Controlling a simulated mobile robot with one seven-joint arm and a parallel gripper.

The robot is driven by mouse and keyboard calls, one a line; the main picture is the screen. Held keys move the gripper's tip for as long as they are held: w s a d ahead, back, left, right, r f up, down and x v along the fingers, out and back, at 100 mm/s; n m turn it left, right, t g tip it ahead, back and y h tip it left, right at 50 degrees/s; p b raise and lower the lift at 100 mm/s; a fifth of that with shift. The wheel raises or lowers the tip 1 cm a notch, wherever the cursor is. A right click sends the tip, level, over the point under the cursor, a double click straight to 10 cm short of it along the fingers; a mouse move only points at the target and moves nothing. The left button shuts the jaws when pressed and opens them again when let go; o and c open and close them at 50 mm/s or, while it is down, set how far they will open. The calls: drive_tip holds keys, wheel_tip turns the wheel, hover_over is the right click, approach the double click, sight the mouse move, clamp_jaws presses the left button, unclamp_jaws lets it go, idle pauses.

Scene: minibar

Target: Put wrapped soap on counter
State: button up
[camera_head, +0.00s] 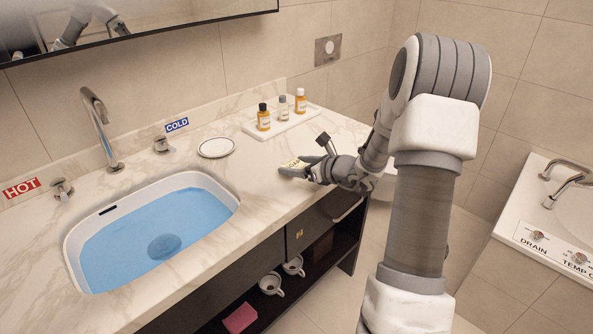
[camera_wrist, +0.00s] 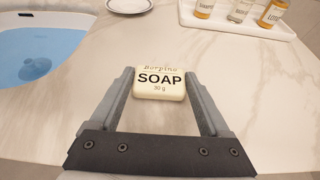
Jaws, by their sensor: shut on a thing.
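In the head view, my gripper (camera_head: 296,168) is low over the marble counter (camera_head: 262,185), right of the basin, near the front edge. I cannot tell whether the soap touches the counter.
A white tray (camera_head: 292,121) with several small bottles stands at the back right of the counter. A round white dish (camera_head: 216,147) lies left of my gripper. A water-filled basin (camera_head: 224,192) is further left. Cups and a pink item (camera_head: 240,318) are on the shelf below.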

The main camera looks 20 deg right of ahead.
drive_tip(key=shift+f, duration=0.4)
drive_tip(key=shift+f, duration=0.1)
drive_tip(key=shift+f, duration=0.15)
drive_tip(key=o, duration=1.2)
drive_tip(key=shift+c, duration=0.2)
drive_tip(key=shift+r, duration=0.35)
drive_tip(key=p+v, duration=0.2)
drive_tip(key=v, duration=1)
